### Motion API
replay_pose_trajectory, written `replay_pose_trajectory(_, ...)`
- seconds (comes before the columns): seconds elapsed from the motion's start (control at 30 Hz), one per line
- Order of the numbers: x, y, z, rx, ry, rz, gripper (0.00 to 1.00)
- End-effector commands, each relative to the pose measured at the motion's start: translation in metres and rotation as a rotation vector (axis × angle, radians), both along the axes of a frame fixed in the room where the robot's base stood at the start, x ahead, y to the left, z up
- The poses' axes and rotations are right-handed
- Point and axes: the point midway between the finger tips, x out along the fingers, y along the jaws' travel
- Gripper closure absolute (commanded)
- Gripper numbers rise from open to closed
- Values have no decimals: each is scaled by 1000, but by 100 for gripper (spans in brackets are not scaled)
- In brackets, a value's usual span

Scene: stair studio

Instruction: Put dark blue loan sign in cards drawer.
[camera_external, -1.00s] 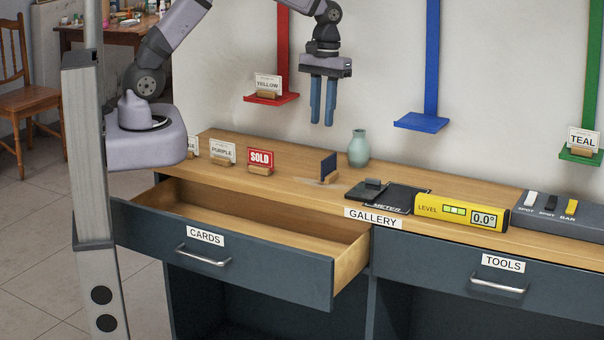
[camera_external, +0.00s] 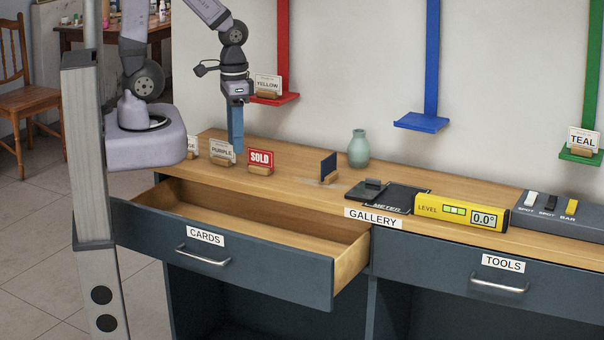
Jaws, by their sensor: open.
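The dark blue sign (camera_external: 328,166) stands upright in a small wooden block on the counter, between the red SOLD sign and the green vase. Its face is turned nearly edge-on, so no text is readable. The drawer labelled CARDS (camera_external: 262,220) is pulled out and looks empty inside. My gripper (camera_external: 236,142) is open and empty, pointing down above the counter near the PURPLE and SOLD signs, left of the dark blue sign and apart from it. Its fingers overlap each other in this view.
The PURPLE card (camera_external: 222,151) and red SOLD sign (camera_external: 261,159) stand close to my gripper. A green vase (camera_external: 358,149), a black meter (camera_external: 388,196) and a yellow level (camera_external: 462,212) are to the right. The TOOLS drawer (camera_external: 480,280) is shut.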

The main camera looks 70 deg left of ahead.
Motion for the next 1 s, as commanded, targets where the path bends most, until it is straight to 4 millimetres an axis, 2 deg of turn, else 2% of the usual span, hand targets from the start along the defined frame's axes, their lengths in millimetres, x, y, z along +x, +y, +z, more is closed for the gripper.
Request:
replay_pose_trajectory(0.33, 2, 0, 0, 0, 1, 5, 55)
replay_pose_trajectory(0.47, 13, 1, 0, 0, 2, 36, 55)
replay_pose_trajectory(0.57, 33, 2, 1, 0, 3, 94, 55)
replay_pose_trajectory(0.67, 64, 4, 0, 0, 3, 182, 55)
replay_pose_trajectory(0.9, 153, 14, -13, 1, 5, 458, 55)
replay_pose_trajectory(1.0, 185, 19, -22, 1, 7, 567, 55)
